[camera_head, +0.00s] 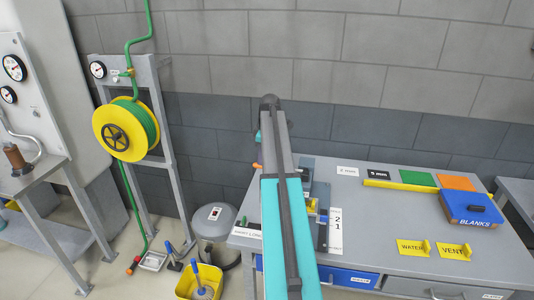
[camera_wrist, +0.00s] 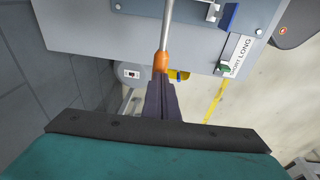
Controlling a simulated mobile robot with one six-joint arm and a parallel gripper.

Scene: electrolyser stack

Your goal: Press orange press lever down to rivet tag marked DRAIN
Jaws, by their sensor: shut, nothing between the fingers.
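The press lever shows in the wrist view as a metal rod with an orange knob (camera_wrist: 161,62) at its near end. My gripper (camera_wrist: 161,80) is shut and empty, with its dark fingertips right at the knob; I cannot tell whether they touch it. In the head view my arm hides most of the press. Only a small orange end (camera_head: 256,166) shows left of my arm, and my gripper is not clearly visible there. I can read no tag marked DRAIN in either view.
Yellow tags WATER (camera_head: 413,247) and VENT (camera_head: 453,251) lie on the grey bench (camera_head: 375,225). A blue BLANKS box (camera_head: 471,210) stands at the right. A grey drum (camera_head: 215,232) and a yellow bin (camera_head: 200,281) stand on the floor left of the bench.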

